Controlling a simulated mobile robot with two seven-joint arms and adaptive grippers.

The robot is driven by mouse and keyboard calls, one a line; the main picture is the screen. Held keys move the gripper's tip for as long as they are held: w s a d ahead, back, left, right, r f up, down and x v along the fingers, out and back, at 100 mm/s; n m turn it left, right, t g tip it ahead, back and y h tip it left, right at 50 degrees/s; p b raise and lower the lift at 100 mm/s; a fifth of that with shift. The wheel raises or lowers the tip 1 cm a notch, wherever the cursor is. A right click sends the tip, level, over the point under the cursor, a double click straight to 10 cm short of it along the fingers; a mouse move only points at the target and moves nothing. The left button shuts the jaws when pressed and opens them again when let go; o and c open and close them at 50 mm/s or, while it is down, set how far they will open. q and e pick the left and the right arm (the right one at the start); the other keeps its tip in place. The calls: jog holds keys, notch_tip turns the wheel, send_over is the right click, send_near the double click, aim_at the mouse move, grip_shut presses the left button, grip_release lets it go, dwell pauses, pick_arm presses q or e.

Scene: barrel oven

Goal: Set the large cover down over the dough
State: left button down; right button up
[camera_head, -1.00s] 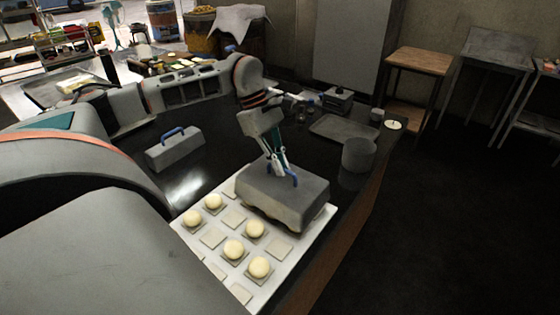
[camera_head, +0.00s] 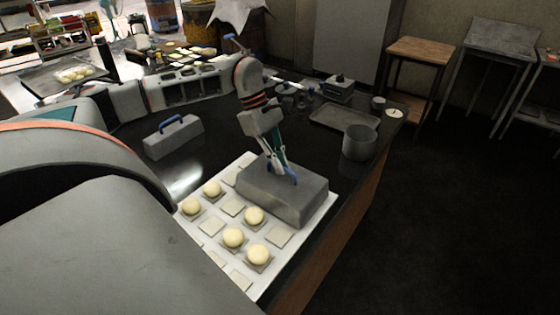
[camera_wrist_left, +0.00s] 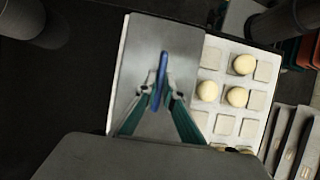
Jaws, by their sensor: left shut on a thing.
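The large cover (camera_head: 290,195) is a grey box with a blue handle, and it also shows in the left wrist view (camera_wrist_left: 135,65). It rests at or very near the far right part of the white tray (camera_head: 275,262); a small gap cannot be ruled out. My left gripper (camera_head: 285,172) is shut on the blue handle from above; its fingers pinch the handle in the left wrist view (camera_wrist_left: 157,90). Several pale dough balls (camera_head: 255,215) sit uncovered on square pads on the tray's near left part. Whatever is under the cover is hidden. My right gripper is not in view.
A smaller grey cover (camera_head: 173,138) with a blue handle stands on the dark table to the left. A grey cup (camera_head: 360,142) and a flat tray (camera_head: 343,121) are at the back right. The table's right edge (camera_head: 345,210) is close to the cover.

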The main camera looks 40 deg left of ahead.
pick_arm(q)
jog(key=shift+f, duration=0.35)
dwell(0.6)
jog(key=c, duration=2.1)
grip_release()
jog(key=v, duration=1.2)
jog(key=shift+d, duration=0.1)
